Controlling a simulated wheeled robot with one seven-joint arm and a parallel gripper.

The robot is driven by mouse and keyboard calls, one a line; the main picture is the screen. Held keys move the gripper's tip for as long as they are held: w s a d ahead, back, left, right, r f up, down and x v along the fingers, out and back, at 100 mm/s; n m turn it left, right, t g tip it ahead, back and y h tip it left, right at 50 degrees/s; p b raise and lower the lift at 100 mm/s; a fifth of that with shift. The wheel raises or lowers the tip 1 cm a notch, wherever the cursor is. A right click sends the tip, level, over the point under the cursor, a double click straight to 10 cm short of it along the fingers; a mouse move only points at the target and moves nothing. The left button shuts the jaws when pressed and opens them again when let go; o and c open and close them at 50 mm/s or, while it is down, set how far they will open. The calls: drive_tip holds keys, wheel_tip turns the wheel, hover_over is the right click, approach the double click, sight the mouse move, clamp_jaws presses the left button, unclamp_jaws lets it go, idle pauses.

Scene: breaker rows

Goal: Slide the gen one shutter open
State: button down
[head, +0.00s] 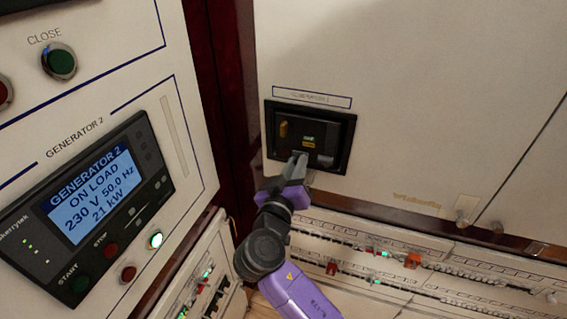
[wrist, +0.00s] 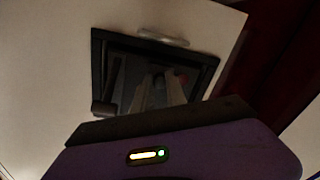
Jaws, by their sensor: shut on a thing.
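The generator breaker unit (head: 349,150) is a black-framed recess in the pale cabinet front, under a small label plate (head: 311,97) that seems to read Generator 1. Inside are a yellow-orange handle at the left and small green and yellow indicators. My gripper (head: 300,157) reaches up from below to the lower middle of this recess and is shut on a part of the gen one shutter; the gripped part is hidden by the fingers. In the dark wrist view, my gripper (wrist: 160,92) has its fingers inside the black frame (wrist: 97,75), beside a dull red spot.
The Generator 2 panel (head: 95,195), with a lit display and buttons, stands close at the left. Below the cabinet run rows of small breakers (head: 380,262) with red and orange parts. A small latch (head: 466,210) sits at the cabinet's lower right.

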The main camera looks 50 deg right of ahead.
drive_tip(key=shift+s+d+f, duration=0.1)
drive_tip(key=shift+s+d, duration=0.05)
drive_tip(key=shift+s, duration=0.2)
drive_tip(key=c, duration=1.3)
unclamp_jaws()
drive_tip(key=shift+s, duration=0.1)
drive_tip(key=shift+c, duration=0.2)
drive_tip(key=b+v, duration=0.2)
drive_tip(key=v, duration=0.5)
drive_tip(key=shift+a, duration=0.4)
